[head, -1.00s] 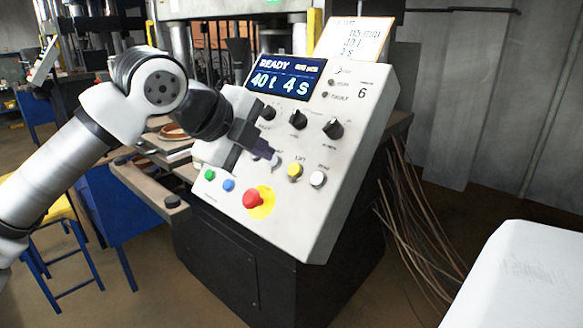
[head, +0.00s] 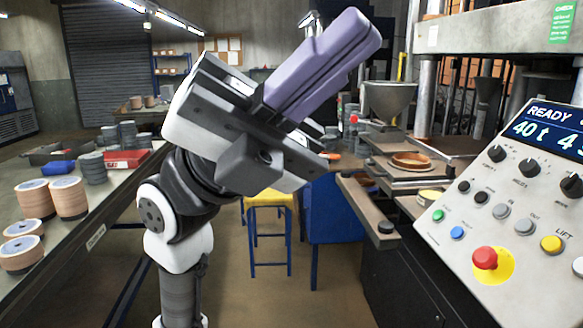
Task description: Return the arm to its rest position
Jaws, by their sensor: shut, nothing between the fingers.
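My gripper (head: 345,42) is raised in the middle of the head view, close to the camera. Its purple fingers are together, with nothing between them, and they point up and to the right. My arm bends up from the bottom of the view. The gripper is apart from the control panel (head: 487,215) at the right, whose screen (head: 545,132) reads READY and 40 t. The gripper hides part of the room behind it.
A long bench (head: 97,238) with stacks of discs (head: 68,197) runs along the left. The press table (head: 388,203) stands right of centre, with a yellow stool (head: 268,199) and a blue cabinet (head: 335,235) to its left. Open floor lies between bench and press.

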